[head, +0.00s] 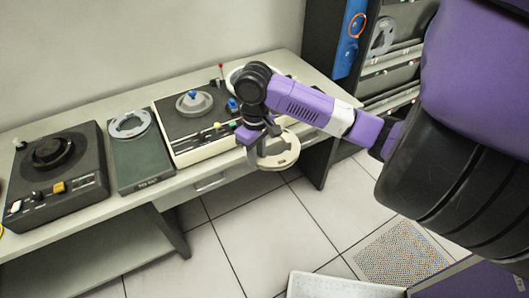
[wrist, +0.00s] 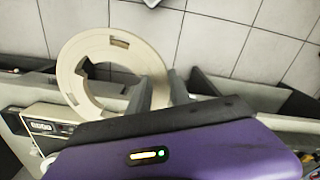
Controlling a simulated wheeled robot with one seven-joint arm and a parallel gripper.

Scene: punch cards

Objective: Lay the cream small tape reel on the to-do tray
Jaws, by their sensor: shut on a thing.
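The cream small tape reel (head: 287,160) hangs in my gripper (head: 258,150) beyond the front edge of the desk, to the right of the cream tape deck. In the wrist view, the fingers of my gripper (wrist: 160,92) are shut on one side of the reel's ring (wrist: 70,72), and its open middle shows. The to-do tray (head: 142,165) is a flat dark grey-green tray on the desk, left of the cream deck, with a small label at its front. A light grey reel (head: 116,130) lies on its back part. The front part of the tray is bare.
A dark tape machine (head: 85,170) stands left of the tray. The cream deck (head: 205,147), with a grey reel and blue knob on top, stands between tray and gripper. A dark rack (head: 330,50) stands at the right. A pale tray-like thing (head: 340,287) is low at the front.

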